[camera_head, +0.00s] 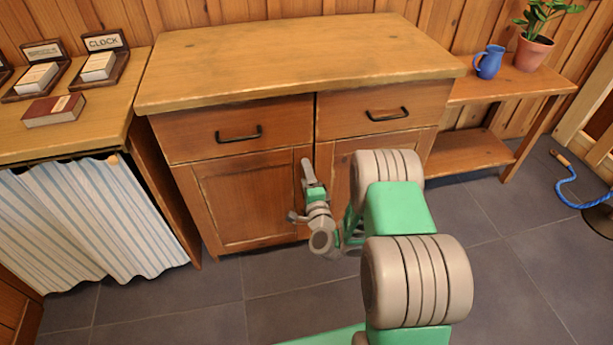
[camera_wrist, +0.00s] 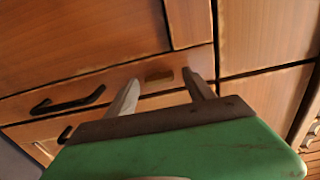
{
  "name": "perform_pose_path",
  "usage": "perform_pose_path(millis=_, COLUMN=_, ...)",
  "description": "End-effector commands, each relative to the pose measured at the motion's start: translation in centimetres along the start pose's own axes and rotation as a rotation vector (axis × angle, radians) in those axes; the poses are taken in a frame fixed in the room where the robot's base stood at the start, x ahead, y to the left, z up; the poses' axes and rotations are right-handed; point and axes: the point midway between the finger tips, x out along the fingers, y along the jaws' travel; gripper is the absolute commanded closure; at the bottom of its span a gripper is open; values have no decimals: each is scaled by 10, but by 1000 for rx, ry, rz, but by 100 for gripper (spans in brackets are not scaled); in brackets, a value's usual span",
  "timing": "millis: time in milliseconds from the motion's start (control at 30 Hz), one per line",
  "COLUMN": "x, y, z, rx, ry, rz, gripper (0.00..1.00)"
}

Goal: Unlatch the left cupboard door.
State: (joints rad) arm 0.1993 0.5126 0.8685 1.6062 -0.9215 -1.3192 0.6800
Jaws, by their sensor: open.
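The left cupboard door (camera_head: 240,198) is a brown framed panel below the left drawer, and it stands closed. My gripper (camera_head: 301,189) is in front of its right edge, near the seam with the right door (camera_head: 343,180). In the wrist view my gripper (camera_wrist: 161,78) is open, with its two grey fingers apart and nothing held. A small brass-coloured piece (camera_wrist: 159,75) shows on the wood between the fingertips and may be the latch. I cannot tell whether the fingers touch the wood. The arm hides part of the right door in the head view.
Two drawers with black handles (camera_head: 239,134) sit above the doors under the worktop (camera_head: 290,60). A curtained counter (camera_head: 90,215) stands at the left. A low bench (camera_head: 515,85) with a blue jug (camera_head: 489,62) and potted plant (camera_head: 533,50) stands right. The floor in front is clear.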

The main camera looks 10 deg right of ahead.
Motion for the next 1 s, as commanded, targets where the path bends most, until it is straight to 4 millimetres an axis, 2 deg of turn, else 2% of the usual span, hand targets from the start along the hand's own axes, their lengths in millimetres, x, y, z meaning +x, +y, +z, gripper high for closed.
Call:
perform_pose_path(millis=167, x=-7, y=1, z=0, rx=2, ry=0, rz=0, gripper=38)
perform_pose_path(millis=500, x=-53, y=2, z=-1, rx=0, ry=2, rz=-2, gripper=38)
perform_pose_path(millis=700, x=-74, y=0, z=-1, rx=0, ry=1, rz=-1, gripper=38)
perform_pose_path(millis=1000, x=-78, y=0, z=0, rx=0, ry=0, rz=0, gripper=38)
